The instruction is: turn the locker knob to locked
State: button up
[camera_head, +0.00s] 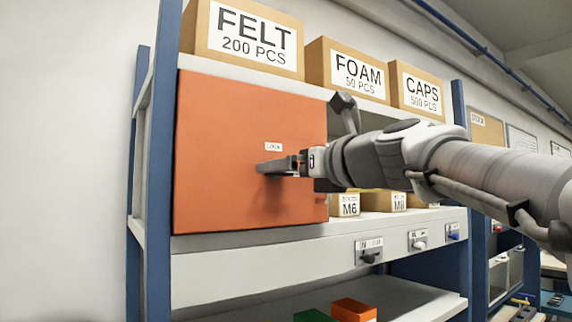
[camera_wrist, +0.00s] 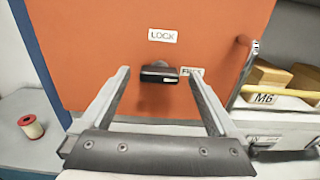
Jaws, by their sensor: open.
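The orange locker door (camera_head: 225,150) fills the left of the shelf in the head view and also shows in the wrist view (camera_wrist: 90,50). The dark knob (camera_wrist: 158,74) sits on the door, its bar lying about level in the wrist view. A LOCK label (camera_wrist: 162,35) is above it, and a second label (camera_wrist: 192,71), partly hidden by my right finger, is to its right. My gripper (camera_head: 276,167) is open in front of the door, one finger on each side of the knob in the wrist view. Contact cannot be told. In the head view my gripper hides the knob.
FELT (camera_head: 243,38), FOAM (camera_head: 350,70) and CAPS (camera_head: 418,92) boxes stand on the shelf above. Small M6 boxes (camera_head: 346,204) are right of the locker. Small switches (camera_head: 369,250) line the shelf front. A spool (camera_wrist: 31,126) stands at lower left.

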jog(key=shift+w+a, duration=0.45)
jog(key=shift+w, duration=0.15)
jog(key=c, duration=1.4)
